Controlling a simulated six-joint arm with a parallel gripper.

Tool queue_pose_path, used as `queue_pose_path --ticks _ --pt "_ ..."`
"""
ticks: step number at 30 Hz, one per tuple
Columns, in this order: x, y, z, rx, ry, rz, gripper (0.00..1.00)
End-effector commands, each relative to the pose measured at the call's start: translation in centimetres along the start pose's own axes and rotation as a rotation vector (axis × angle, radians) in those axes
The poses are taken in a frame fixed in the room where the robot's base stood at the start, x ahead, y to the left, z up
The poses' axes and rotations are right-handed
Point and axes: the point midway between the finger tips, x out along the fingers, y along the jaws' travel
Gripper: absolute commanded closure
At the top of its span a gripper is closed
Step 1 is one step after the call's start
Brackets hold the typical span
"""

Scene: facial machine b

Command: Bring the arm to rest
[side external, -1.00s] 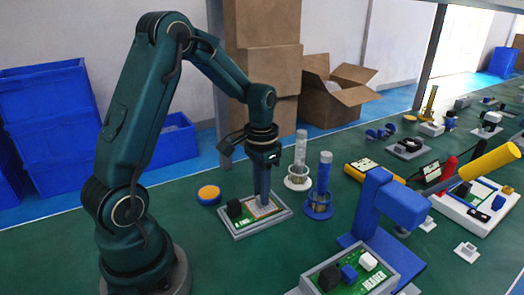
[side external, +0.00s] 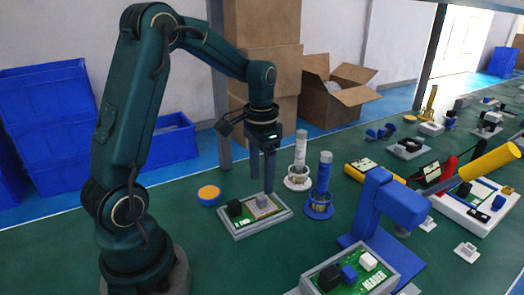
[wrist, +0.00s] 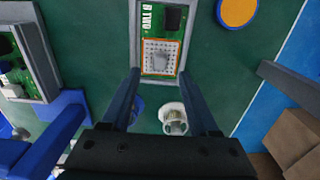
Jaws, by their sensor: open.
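My gripper (side external: 262,186) is open and empty, with its two fingers pointing down above a green circuit board in a grey tray (side external: 236,232). The board carries a black block (side external: 234,209) and a grey piece (side external: 263,202) on a white patch with an orange border. In the wrist view my gripper (wrist: 162,75) shows its fingers apart, with the grey piece (wrist: 160,60) ahead between them and clear of both. My arm is raised and bent over the table.
A white post (side external: 300,155) and a blue post (side external: 324,180) stand right of the tray. An orange-topped disc (side external: 209,194) lies to the left. A blue stand (side external: 372,205) and a second board tray (side external: 350,275) are at front right. Boxes (side external: 337,100) stand behind the table.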

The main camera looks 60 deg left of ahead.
Motion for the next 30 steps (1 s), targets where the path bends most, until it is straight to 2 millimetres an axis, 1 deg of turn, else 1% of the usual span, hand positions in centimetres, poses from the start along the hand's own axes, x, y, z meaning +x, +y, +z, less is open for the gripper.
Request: queue_pose_path --ticks 5,8,12,15,18,21,24,30 --pt "-2.2 0.7 -0.5 0.029 0.040 -0.016 0.39" --pt "-4.2 2.0 -0.4 0.072 0.098 -0.039 0.39" --pt "-7.2 4.6 0.9 0.127 0.198 -0.066 0.39" --pt "-8.7 6.4 2.4 0.147 0.267 -0.076 0.39" --pt "-9.7 8.0 4.2 0.156 0.333 -0.077 0.39" --pt "-10.3 9.3 6.1 0.155 0.397 -0.071 0.39" --pt "-10.3 10.4 7.9 0.143 0.452 -0.057 0.39" --pt "-9.0 11.4 10.6 0.086 0.507 -0.021 0.39"
